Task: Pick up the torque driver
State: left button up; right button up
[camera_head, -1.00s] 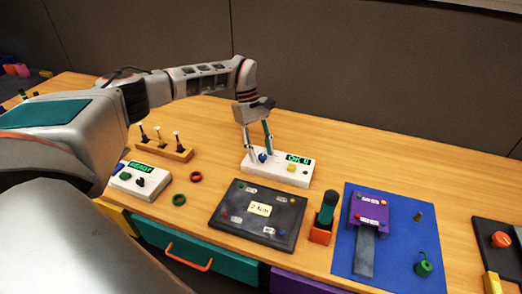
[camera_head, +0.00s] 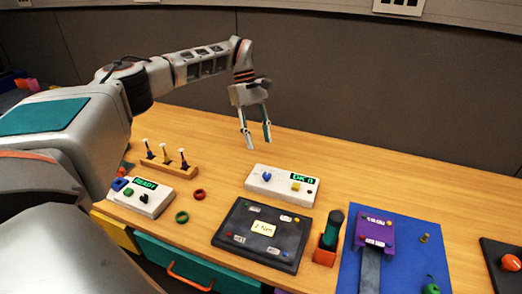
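The torque driver seems to be the dark tool with a green handle (camera_head: 333,228) standing upright in an orange holder (camera_head: 325,254), right of the dark plate. My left gripper (camera_head: 258,143) hangs above the table behind the white trackball panel (camera_head: 282,186). Its two fingers point down and are apart, with nothing between them. It is to the left of and behind the driver, not touching it. The driver's lower end is hidden in the holder. My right gripper is not in view.
A dark plate with a "2 Nm" label (camera_head: 262,233) lies left of the holder. A blue mat (camera_head: 402,262) with a purple block (camera_head: 376,229) lies right. A white "READY" box (camera_head: 142,197), rings and a wooden rack (camera_head: 170,162) stand left. The back table is clear.

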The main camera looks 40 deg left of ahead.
aim_at(335, 218)
jog(key=k, duration=1)
